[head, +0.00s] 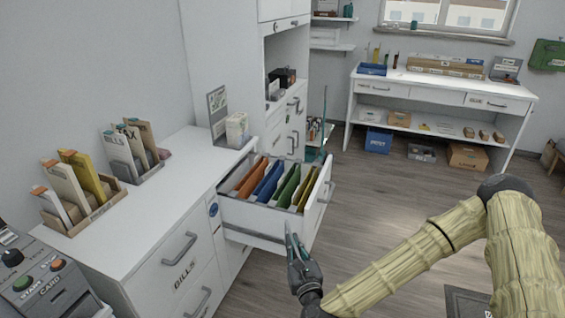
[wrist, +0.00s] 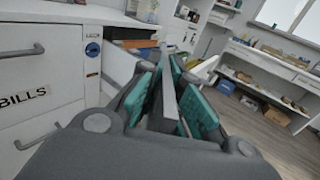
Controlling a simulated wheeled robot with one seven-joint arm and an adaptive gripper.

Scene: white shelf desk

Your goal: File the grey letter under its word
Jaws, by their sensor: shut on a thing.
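My gripper (head: 293,243) is shut on a thin grey letter (wrist: 167,98), seen nearly edge-on between the teal finger pads in the wrist view. In the head view the gripper is in front of and below the near side of an open drawer (head: 252,233), and the letter is a narrow grey sliver. The drawer holds hanging folders: orange (head: 250,181), blue (head: 268,182), green (head: 288,186) and yellow (head: 304,193). Any words on the folders or the letter are too small to read.
A closed drawer labelled BILLS (head: 182,257) is left of the open one. The white counter (head: 150,208) above bears two boxes of cards (head: 90,208) and a small white box (head: 237,130). A control panel (head: 45,280) is at lower left.

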